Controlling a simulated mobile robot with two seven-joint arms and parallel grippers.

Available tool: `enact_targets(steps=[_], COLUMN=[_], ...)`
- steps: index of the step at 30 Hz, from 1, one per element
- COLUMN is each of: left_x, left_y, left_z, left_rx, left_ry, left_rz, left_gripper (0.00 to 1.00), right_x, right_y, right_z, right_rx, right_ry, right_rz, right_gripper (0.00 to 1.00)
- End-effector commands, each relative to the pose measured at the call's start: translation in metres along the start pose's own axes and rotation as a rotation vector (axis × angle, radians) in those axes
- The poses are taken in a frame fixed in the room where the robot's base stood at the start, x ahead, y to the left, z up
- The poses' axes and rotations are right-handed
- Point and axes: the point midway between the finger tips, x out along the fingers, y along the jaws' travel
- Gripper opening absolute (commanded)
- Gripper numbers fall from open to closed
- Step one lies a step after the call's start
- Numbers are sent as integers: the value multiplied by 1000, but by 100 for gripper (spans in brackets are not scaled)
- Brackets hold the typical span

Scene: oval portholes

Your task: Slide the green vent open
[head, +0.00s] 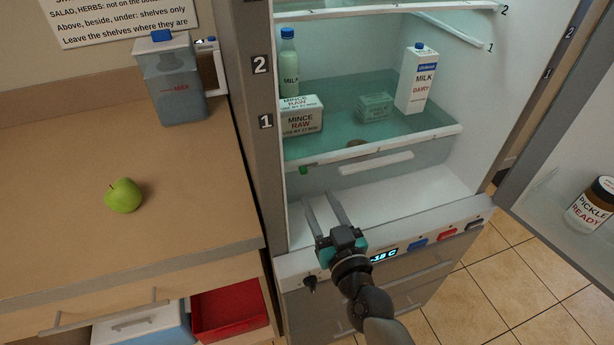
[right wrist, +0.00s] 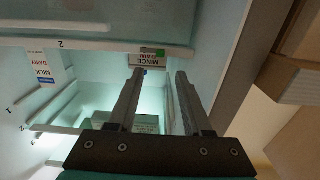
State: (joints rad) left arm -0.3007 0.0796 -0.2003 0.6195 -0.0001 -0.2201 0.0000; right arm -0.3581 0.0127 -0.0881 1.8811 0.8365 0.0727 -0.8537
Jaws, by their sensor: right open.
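The green vent shows as a small green tab (head: 303,170) just below the front left end of the lowest glass shelf in the open fridge. It also shows as a green piece in the right wrist view (right wrist: 160,53), at the shelf edge beside the upside-down mince label. My right gripper (head: 320,194) is open and empty in the fridge's bottom space. Its two fingers point inward, below the tab and apart from it. In the right wrist view the fingertips (right wrist: 160,73) are spread on either side of the line to the tab. My left gripper is not in view.
The open door (head: 560,170) holds a pickle jar (head: 592,205). The counter (head: 60,190) is left.

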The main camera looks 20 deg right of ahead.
Motion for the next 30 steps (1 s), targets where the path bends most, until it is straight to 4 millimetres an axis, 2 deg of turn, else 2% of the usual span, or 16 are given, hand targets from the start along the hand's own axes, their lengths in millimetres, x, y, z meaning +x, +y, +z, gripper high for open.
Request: enact_targets(steps=[9, 15, 21, 29, 30], left_x=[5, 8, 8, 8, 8], left_y=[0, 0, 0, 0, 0], left_z=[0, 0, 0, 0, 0], left_rx=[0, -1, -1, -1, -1], left_ry=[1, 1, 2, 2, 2], left_rz=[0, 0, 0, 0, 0], left_gripper=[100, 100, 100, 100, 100], right_x=[52, 73, 80, 81, 81], right_y=[0, 0, 0, 0, 0], right_z=[0, 0, 0, 0, 0], right_rx=[2, -1, 1, 0, 0], right_ry=[2, 1, 0, -1, -1], right_rz=[0, 0, -1, -1, -1], right_gripper=[50, 50, 50, 50, 46])
